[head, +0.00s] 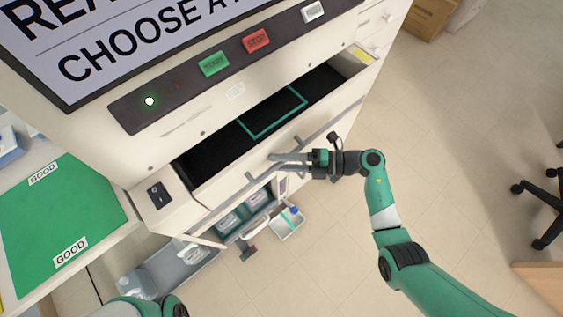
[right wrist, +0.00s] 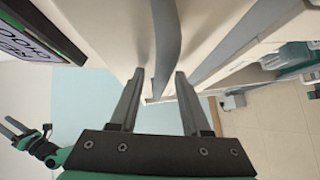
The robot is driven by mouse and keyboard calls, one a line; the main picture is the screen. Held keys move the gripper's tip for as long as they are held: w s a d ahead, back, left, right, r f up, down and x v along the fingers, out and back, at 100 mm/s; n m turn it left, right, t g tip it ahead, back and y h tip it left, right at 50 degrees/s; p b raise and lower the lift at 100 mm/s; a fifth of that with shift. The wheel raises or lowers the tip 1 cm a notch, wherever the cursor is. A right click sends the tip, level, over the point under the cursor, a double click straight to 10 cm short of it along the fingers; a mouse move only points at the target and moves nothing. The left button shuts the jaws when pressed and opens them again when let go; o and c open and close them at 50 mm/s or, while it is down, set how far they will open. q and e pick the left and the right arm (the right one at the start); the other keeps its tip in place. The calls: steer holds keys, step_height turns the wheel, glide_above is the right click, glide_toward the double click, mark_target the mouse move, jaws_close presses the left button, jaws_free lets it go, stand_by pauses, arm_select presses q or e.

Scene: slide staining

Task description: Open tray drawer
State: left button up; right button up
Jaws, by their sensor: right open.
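The tray drawer (head: 215,170) of the white machine stands out from under the button panel. Its black inside shows, with a green outlined rectangle (head: 272,112) on the floor. A long grey bar handle (head: 345,118) runs along its front. My right gripper (head: 283,162) is at the middle of the handle with its jaws apart. In the right wrist view the bar (right wrist: 166,45) passes between the two open fingers (right wrist: 155,92); contact is unclear. My left gripper (right wrist: 12,133) shows small at the left of the right wrist view; its jaw state is unclear.
A screen (head: 130,45) and green (head: 214,63) and red (head: 255,40) buttons are above the drawer. A green mat (head: 60,210) lies at left. Bins (head: 180,272) and a small white tray (head: 287,222) are below.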

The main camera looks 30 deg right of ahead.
jaws_close()
stand_by(1.4)
